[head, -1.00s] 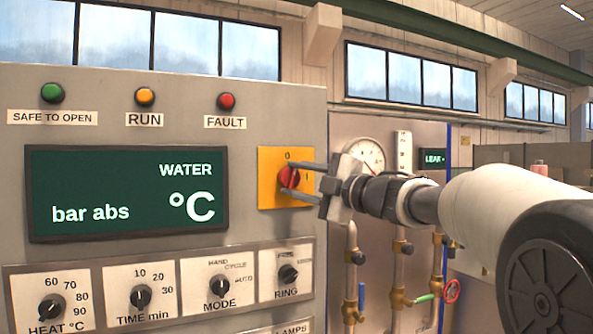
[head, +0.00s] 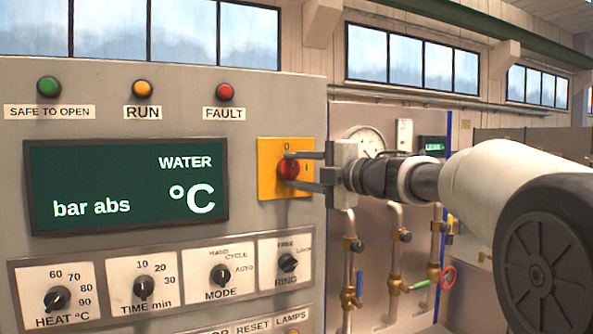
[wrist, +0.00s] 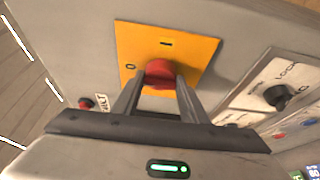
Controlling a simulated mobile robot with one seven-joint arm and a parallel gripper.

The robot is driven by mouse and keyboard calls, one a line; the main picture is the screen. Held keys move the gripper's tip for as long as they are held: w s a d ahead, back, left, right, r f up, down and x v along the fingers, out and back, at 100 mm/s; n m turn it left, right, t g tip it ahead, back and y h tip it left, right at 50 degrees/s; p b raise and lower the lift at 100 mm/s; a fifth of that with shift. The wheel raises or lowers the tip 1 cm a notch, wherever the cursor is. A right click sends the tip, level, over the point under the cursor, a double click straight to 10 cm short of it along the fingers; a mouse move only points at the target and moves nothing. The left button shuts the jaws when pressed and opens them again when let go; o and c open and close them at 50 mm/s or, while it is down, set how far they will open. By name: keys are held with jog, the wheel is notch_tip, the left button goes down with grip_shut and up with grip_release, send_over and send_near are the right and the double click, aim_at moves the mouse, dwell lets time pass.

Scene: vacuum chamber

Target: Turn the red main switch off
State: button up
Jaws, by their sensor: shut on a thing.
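The red main switch (head: 288,169) is a red knob on a yellow plate (head: 268,190) at the right of the grey panel. The plate carries a 0 mark above the knob and a 1 mark to its right. My gripper (head: 296,171) reaches in from the right, with its two fingers around the knob, shut on it. In the wrist view the red knob (wrist: 160,73) sits between the fingertips, partly hidden by them. The knob's exact pointing direction cannot be told.
A dark display (head: 128,215) reading WATER, bar abs and °C is left of the switch. Below are the HEAT, TIME, MODE and RING knobs (head: 288,263). SAFE TO OPEN, RUN and FAULT lamps (head: 225,92) are above. Pipes and valves (head: 396,250) stand to the right.

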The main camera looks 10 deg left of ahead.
jog(key=o, duration=1)
jog(key=shift+o, duration=0.2)
jog(key=shift+d, duration=0.1)
jog(key=b+v, duration=0.2)
jog(key=v, duration=1.5)
jog(key=shift+s+b, duration=0.15)
jog(key=shift+b, duration=0.15)
jog(key=shift+r, duration=0.1)
